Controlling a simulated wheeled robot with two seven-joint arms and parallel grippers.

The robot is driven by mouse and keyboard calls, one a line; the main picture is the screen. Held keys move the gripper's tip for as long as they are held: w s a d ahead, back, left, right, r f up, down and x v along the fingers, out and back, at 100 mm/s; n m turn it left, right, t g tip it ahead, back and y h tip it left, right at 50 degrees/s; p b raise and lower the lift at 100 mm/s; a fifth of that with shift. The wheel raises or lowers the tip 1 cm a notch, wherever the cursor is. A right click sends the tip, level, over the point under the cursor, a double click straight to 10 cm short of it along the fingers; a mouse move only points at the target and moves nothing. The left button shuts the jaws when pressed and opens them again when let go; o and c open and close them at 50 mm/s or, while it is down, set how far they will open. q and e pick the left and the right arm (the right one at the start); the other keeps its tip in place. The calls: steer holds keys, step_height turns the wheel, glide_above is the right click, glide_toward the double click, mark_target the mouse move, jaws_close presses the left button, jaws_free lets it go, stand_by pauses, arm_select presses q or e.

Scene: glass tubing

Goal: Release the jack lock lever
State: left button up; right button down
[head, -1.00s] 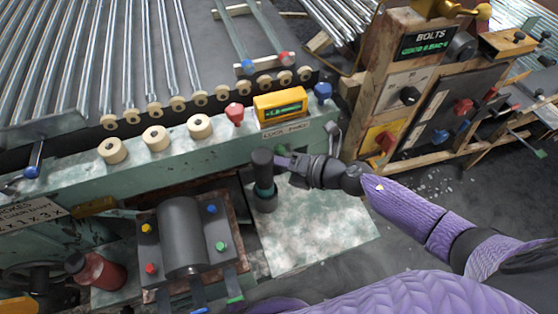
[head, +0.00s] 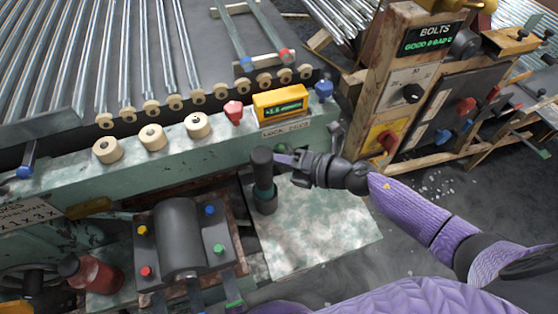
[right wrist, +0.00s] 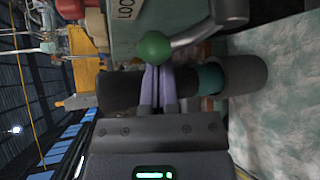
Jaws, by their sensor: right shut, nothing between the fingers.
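The jack (head: 263,195) is an upright cylinder with a dark cap, a teal band and a dark base, standing on a mottled green plate. My right gripper (head: 284,161) is beside its upper part, on the right. In the right wrist view my right gripper (right wrist: 157,68) is shut and empty, its purple fingers together across the middle of the jack (right wrist: 208,80). A green ball knob (right wrist: 153,47) shows just beyond the fingertips; I cannot tell whether they touch it. My left gripper is not in view.
Behind the jack runs a green bench rail with a yellow display box (head: 280,102), a red knob (head: 233,112) and a blue knob (head: 323,90). A dark roller block (head: 180,240) stands left of the jack. The mottled plate (head: 325,225) is clear in front.

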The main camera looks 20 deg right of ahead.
mark_target(285, 151)
steer(key=d+m+t+y+b, duration=0.1)
steer(key=m+b, duration=0.1)
steer(key=b, duration=0.2)
steer(key=d+m+t+y+b, duration=0.1)
steer(key=d+m+y+b, duration=0.1)
steer(key=b, duration=0.1)
steer(key=shift+r+t+y+b, duration=0.2)
steer(key=shift+t+y+b, duration=0.1)
steer(key=shift+b, duration=0.05)
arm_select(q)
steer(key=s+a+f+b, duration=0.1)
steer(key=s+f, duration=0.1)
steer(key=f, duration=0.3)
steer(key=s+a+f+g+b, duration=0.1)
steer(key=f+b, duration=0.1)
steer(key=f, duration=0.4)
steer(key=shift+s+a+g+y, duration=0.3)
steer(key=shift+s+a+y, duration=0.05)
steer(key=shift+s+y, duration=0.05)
arm_select(e)
steer(key=d+m+t, duration=0.1)
steer(key=m+t, duration=0.1)
steer(key=d+m+t+y, duration=0.1)
steer(key=m, duration=0.1)
steer(key=shift+w+d+r+m+t, duration=0.1)
steer(key=shift+d+m+t, duration=0.05)
steer(key=shift+m+t, duration=0.2)
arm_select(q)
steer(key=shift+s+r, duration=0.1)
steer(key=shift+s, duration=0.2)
